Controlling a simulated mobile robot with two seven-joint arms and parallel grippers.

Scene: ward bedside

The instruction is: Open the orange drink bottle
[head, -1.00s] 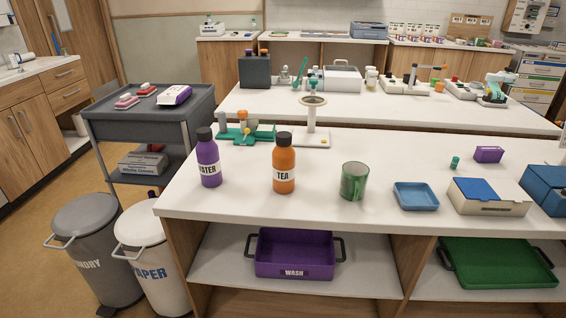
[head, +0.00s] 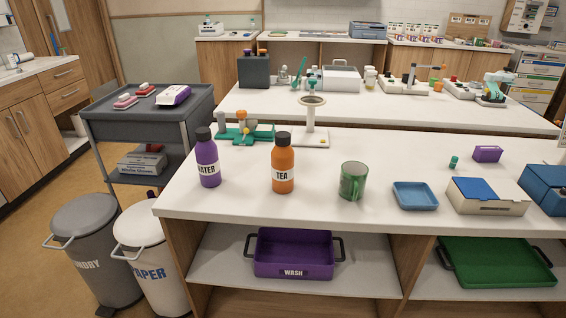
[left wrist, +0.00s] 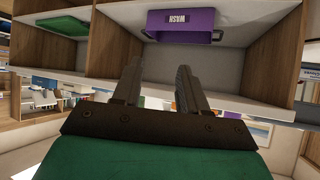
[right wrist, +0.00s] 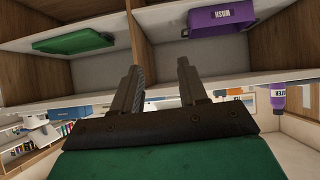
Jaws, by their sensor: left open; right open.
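The orange drink bottle (head: 283,165) has a black cap (head: 283,139) on it and a white label reading TEA. It stands upright on the white table, between a purple bottle (head: 208,160) with a black cap and a green mug (head: 352,181). Neither gripper shows in the head view. My left gripper (left wrist: 158,78) is open and empty in the left wrist view, facing the shelf under the table. My right gripper (right wrist: 158,75) is open and empty in the right wrist view, also facing the shelf area. Both are apart from the bottle.
A blue tray (head: 415,196) and a white box with a blue top (head: 487,196) stand right of the mug. A green stand (head: 245,133) is behind the bottles. A purple WASH bin (head: 293,254) and a green tray (head: 497,264) lie on the shelf below. The front table edge is clear.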

